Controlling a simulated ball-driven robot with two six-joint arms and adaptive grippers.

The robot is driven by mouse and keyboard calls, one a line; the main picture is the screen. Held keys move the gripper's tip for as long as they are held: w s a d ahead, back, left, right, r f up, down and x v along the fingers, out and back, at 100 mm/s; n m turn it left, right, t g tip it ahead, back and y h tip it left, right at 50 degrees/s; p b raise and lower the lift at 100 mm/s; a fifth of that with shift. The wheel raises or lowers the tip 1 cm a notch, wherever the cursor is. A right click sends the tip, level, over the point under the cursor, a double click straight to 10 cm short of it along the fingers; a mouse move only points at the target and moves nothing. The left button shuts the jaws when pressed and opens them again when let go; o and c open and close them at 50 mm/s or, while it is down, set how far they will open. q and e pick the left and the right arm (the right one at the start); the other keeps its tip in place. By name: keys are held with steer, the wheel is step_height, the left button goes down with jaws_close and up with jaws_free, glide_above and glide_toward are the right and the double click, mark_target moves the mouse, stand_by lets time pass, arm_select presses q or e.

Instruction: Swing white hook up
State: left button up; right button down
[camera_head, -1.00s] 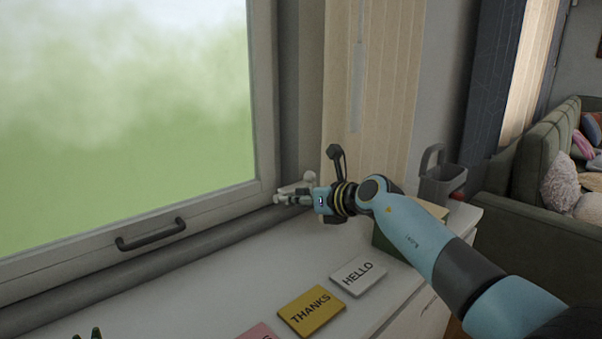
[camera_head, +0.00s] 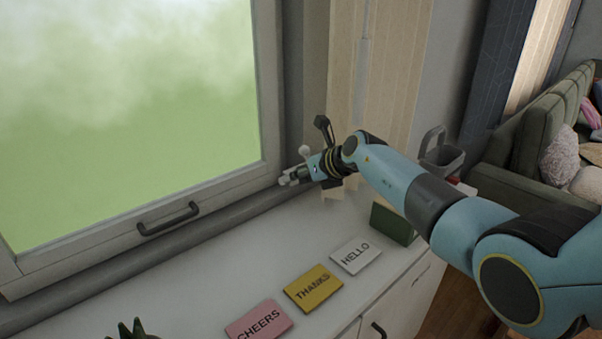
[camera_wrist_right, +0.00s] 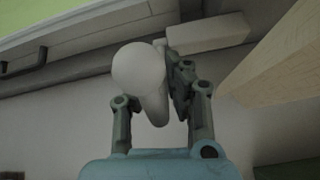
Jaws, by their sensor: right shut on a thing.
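The white hook has a round knob that shows above my right gripper (camera_head: 298,174), at the lower right corner of the window frame in the head view. In the right wrist view the pale hook (camera_wrist_right: 140,70) shows its round end large, with a stem running down between the fingers. My right gripper (camera_wrist_right: 155,100) is shut on the hook. The fingers hide part of the stem and where it joins the frame. My left gripper is in neither view.
The window (camera_head: 130,110) has a dark handle (camera_head: 168,219) on its lower rail. Below it, a white cabinet top (camera_head: 215,275) carries pink (camera_head: 259,322), yellow (camera_head: 313,289) and white (camera_head: 356,256) word cards and a green box (camera_head: 393,224). Pale blinds (camera_head: 385,70) hang close behind my right gripper.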

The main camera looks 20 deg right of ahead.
steer(key=c, duration=1.4)
jaws_free()
steer(key=shift+o, duration=0.2)
steer(key=shift+d, duration=0.2)
steer(key=shift+s+r, duration=0.2)
steer(key=v, duration=1.1)
steer(key=shift+s+d, duration=0.2)
